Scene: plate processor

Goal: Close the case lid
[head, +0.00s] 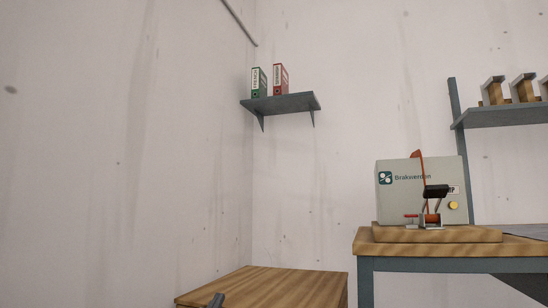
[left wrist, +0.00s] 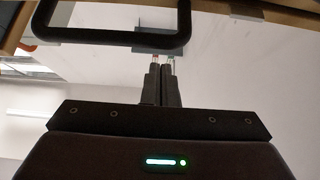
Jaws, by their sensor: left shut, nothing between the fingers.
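My left gripper (left wrist: 164,84) is in the left wrist view, its two dark fingers together with nothing between them. A thick black bar bent like a handle (left wrist: 112,38) crosses the top of that view, just beyond the fingertips and apart from them. I cannot tell whether it belongs to the case. No case or lid can be made out for certain in either view. In the head view a small dark grey piece (head: 216,300) shows at the bottom edge, too cut off to identify. My right gripper is not in view.
A wooden-topped surface (head: 275,284) is at the bottom middle. A bench (head: 366,245) at the right carries a grey box-shaped machine (head: 395,202) with a black-and-orange clamp (head: 433,205) in front. A wall shelf (head: 285,104) holds two binders. The wall at left is bare.

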